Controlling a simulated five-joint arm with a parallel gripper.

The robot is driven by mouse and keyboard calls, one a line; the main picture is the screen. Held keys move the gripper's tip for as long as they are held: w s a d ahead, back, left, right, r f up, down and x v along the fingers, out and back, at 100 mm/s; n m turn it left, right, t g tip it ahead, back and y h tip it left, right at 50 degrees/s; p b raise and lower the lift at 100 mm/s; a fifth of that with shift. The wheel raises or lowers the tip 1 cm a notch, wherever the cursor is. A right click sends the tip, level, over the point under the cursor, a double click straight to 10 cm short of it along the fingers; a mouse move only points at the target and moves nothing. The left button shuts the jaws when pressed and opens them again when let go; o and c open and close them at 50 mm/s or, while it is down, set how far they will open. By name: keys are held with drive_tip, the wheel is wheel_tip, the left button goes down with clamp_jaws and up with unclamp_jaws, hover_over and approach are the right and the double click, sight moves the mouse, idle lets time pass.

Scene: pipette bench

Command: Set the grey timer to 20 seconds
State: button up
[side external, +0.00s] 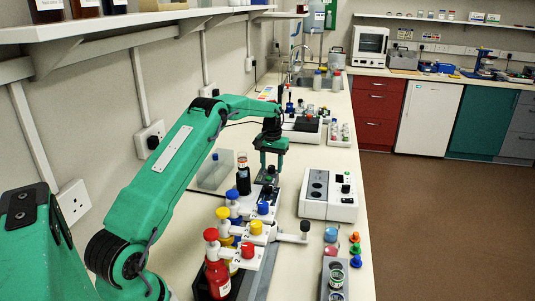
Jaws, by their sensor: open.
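My gripper (271,166) is near the middle of the side external view. It points down with its two green fingers apart, above small dark items on the bench. I see nothing held between the fingers. A pale grey box (314,206) with dark round openings and black knobs stands to the right of my gripper, apart from it. I cannot tell whether this box is the grey timer. No time reading is legible. What lies directly under my gripper is small and partly hidden by the fingers.
Bottles with red (211,234), yellow (222,213) and blue caps stand in front of my gripper, with white valve-like fittings beside them. A grey rack (341,265) is at the front right. Bare bench shows left of the grey box.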

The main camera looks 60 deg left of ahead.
drive_tip(key=c, duration=1)
drive_tip(key=shift+m, duration=0.4)
drive_tip(key=m, duration=1.1)
drive_tip(key=o, duration=1)
